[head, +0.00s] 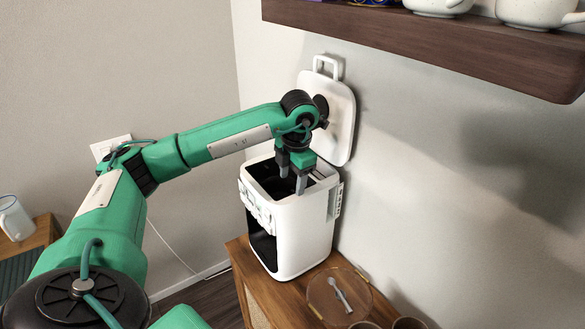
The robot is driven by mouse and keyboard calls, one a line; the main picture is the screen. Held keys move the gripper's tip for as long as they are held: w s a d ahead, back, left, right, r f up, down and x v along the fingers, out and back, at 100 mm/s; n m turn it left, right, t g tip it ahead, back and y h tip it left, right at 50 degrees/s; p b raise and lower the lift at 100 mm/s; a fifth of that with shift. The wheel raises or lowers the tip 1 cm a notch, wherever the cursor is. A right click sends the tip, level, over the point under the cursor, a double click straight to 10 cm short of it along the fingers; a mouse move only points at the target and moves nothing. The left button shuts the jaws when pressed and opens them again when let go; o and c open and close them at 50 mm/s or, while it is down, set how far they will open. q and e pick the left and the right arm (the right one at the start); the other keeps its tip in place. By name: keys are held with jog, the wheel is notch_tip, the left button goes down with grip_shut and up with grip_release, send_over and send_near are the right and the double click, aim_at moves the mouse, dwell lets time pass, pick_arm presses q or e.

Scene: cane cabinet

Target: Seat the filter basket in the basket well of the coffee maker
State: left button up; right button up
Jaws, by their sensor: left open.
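The white coffee maker (305,230) stands on the wooden cabinet, with its lid (341,110) raised upright behind it. Its open top shows a dark basket well (263,182). My left gripper (293,180) points down over this opening, its two grey fingers apart, with the tips at about rim height. No object shows clearly between the fingers. I cannot make out the filter basket for certain; it may be hidden in the dark well or behind the gripper. White ridged parts (257,205) show on the front upper edge of the machine. My right gripper is not in view.
A dark wooden shelf (450,45) with white cups overhangs at upper right.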

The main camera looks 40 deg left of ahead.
pick_arm(q)
notch_tip(320, 180, up, 12)
jog(key=d, duration=0.1)
jog(key=shift+s+d, duration=0.2)
jog(key=shift+d, duration=0.05)
jog(key=shift+f, duration=0.1)
dwell(0.7)
